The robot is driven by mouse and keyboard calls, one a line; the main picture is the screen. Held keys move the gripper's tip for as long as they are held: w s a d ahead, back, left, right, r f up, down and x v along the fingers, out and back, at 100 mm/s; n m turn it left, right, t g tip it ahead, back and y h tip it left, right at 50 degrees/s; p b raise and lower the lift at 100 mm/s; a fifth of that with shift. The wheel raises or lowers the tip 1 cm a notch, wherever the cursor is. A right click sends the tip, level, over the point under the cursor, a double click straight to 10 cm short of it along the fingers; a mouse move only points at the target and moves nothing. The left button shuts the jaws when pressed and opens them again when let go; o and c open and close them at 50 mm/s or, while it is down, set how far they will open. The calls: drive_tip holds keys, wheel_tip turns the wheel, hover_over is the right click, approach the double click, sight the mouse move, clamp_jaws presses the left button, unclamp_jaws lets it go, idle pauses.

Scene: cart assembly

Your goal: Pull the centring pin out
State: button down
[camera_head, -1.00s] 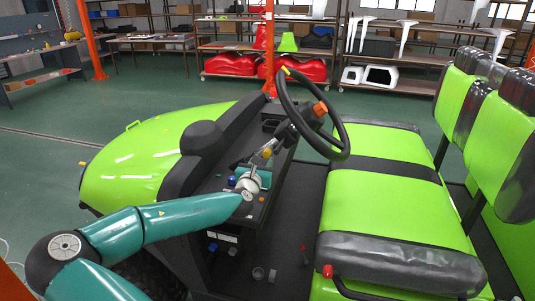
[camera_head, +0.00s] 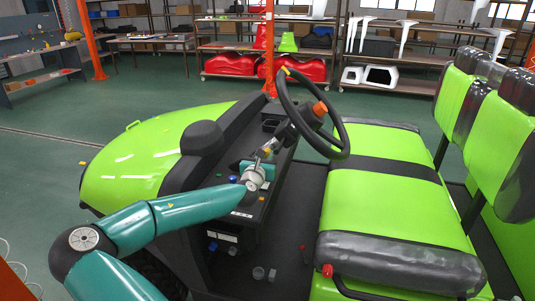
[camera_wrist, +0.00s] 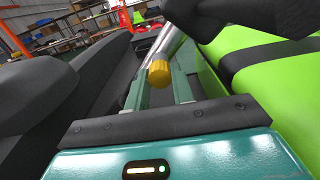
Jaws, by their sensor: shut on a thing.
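The centring pin shows as a yellow cylindrical knob (camera_wrist: 159,72) in the wrist view, in front of a silver shaft. My gripper (camera_wrist: 157,88) has its two teal fingers on either side of the knob and is shut on it. In the head view my gripper (camera_head: 264,158) is at the steering column, below the steering wheel (camera_head: 338,140). The pin is small and mostly hidden there. I cannot tell how deep it sits in the column.
The black dashboard with a blue button (camera_head: 232,179) lies just left of my wrist. The green seat (camera_head: 385,200) is to the right. An orange part (camera_head: 320,108) sits at the wheel hub.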

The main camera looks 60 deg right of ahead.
drive_tip(key=shift+a, duration=0.3)
drive_tip(key=a, duration=0.3)
drive_tip(key=s+a, duration=0.1)
drive_tip(key=a, duration=0.1)
drive_tip(key=shift+a, duration=0.25)
idle(0.4)
